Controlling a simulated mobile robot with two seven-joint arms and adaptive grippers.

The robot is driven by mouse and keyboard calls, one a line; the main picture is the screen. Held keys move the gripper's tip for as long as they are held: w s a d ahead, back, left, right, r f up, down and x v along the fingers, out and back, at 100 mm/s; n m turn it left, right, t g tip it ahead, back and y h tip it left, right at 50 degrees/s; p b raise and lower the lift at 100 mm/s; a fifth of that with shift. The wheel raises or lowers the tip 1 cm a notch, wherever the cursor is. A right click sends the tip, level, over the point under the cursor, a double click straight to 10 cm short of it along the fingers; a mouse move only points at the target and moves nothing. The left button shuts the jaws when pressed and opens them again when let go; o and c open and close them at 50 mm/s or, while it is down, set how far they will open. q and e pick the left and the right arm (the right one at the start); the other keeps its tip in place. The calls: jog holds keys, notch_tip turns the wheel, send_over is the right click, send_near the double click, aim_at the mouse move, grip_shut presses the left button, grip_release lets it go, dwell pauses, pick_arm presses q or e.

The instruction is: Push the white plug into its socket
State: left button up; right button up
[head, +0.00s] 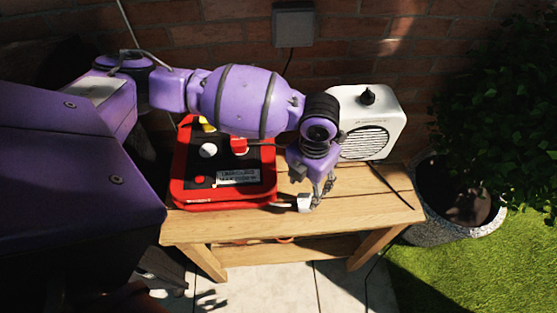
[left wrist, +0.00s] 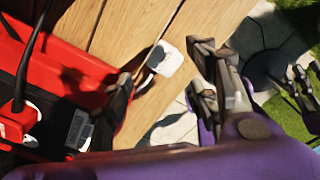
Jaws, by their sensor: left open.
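The white plug (head: 305,203) lies at the front edge of the wooden table, with its cord running left. In the left wrist view the plug (left wrist: 166,59) sits between the spread fingers of my open left gripper (left wrist: 163,82). In the head view the left gripper (head: 322,191) reaches down over the plug, and I cannot tell whether a finger touches it. The red and black socket box (head: 225,193) stands to the left. My arm hides part of its top, and I cannot clearly make out the free socket. Grey fingers with a purple part, apparently my right gripper (left wrist: 301,85), show in the left wrist view.
A red plug (head: 239,146) is on the box, which also has a white round part (head: 208,150). A white speaker-like appliance (head: 369,121) stands behind the gripper. A grey box (head: 293,25) is on the brick wall. A planter (head: 459,195) stands right of the table (head: 375,210).

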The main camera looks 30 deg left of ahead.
aim_at(304, 198)
pick_arm(q)
jog(key=shift+d, duration=0.1)
jog(key=shift+f, duration=1.25)
jog(key=shift+f, duration=2.55)
jog(key=shift+a, duration=0.2)
jog(key=c, duration=1.1)
